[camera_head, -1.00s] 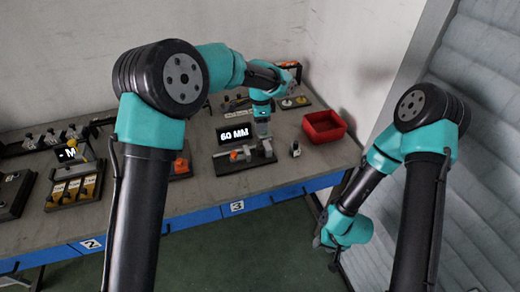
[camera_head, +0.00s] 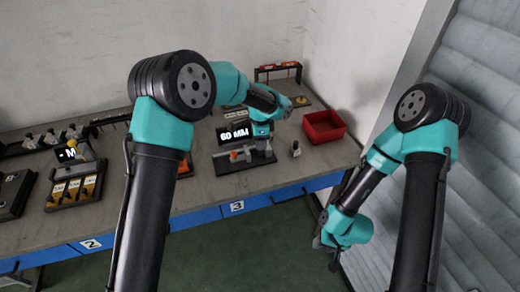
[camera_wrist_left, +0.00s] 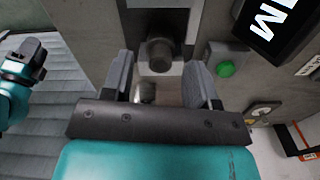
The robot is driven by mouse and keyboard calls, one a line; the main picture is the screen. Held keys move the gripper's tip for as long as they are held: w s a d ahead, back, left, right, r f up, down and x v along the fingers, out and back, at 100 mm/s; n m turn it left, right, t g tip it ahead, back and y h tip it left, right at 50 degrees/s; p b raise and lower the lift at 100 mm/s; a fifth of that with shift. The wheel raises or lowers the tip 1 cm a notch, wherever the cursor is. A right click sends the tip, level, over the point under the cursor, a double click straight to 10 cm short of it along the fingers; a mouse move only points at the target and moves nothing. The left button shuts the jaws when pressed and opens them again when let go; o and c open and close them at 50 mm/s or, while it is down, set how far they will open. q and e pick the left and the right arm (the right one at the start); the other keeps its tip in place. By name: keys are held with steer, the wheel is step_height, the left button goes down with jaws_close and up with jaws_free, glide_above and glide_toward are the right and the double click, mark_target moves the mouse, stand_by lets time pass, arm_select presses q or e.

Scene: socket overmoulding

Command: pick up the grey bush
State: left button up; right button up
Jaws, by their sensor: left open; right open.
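In the left wrist view a small shiny grey piece (camera_wrist_left: 146,91) shows between the fingers of my open left gripper (camera_wrist_left: 162,82); it may be the grey bush. Its lower part is hidden by the gripper body, and I see no finger closed on it. A dark round cylinder (camera_wrist_left: 158,54) stands in a grey fixture just beyond the fingertips. In the head view my left gripper (camera_head: 262,144) is low over the right end of the measuring fixture (camera_head: 225,166), below the 60 MM display (camera_head: 233,134). My right gripper (camera_head: 322,240) hangs open off the table, away from the fixture.
A green button (camera_wrist_left: 226,68) is close to the right finger in the wrist view. A red bin (camera_head: 324,126) stands right of the fixture, with a small upright part (camera_head: 296,149) nearer the edge. Yellow-marked trays (camera_head: 75,190) lie at the left.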

arm_select(q)
steer(key=shift+f, duration=0.7)
steer(key=shift+c, duration=0.4)
jaws_close()
steer(key=shift+r, duration=0.1)
steer(key=shift+r, duration=0.35)
step_height(320, 180, up, 3)
steer(key=shift+f, duration=0.15)
steer(key=s+r, duration=0.1)
steer(key=s, duration=1.5)
steer(key=shift+r, duration=0.25)
